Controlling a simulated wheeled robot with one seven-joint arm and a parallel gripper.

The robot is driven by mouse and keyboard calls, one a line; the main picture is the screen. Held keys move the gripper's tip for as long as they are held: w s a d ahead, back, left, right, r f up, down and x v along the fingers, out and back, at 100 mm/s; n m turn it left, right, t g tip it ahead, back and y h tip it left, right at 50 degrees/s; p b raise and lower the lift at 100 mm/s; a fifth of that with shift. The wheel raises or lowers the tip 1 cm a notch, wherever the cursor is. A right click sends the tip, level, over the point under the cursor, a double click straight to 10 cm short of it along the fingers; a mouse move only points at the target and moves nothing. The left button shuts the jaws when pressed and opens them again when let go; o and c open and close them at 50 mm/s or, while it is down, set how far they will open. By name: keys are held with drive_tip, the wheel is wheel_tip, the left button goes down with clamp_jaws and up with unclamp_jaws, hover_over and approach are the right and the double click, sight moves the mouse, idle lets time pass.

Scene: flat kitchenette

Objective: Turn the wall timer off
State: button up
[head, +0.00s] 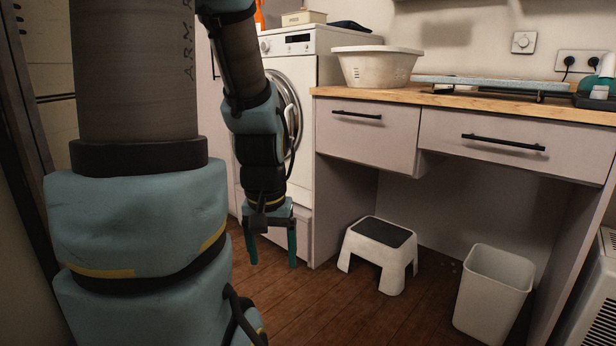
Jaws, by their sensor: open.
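The wall timer (523,42) is a small square white plate with a round dial on the wall above the counter, at the upper right in the head view. It is too small to read its setting. My gripper (272,256) hangs with its fingers pointing down in front of the washing machine, left of the drawers. It is open and empty, well below and to the left of the timer, and touches nothing.
A white basin (376,66) and a pale blue-topped board (500,84) stand on the wooden counter (400,95). A socket plate (580,62) with black plugs is right of the timer. A step stool (380,254) and white bin (493,292) stand on the floor. The washing machine (306,150) is behind my arm.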

wheel_tip(320, 180, up, 30)
drive_tip(key=p, duration=2.8)
drive_tip(key=shift+r+p, duration=0.15)
drive_tip(key=shift+p, duration=0.15)
drive_tip(key=o, duration=0.3)
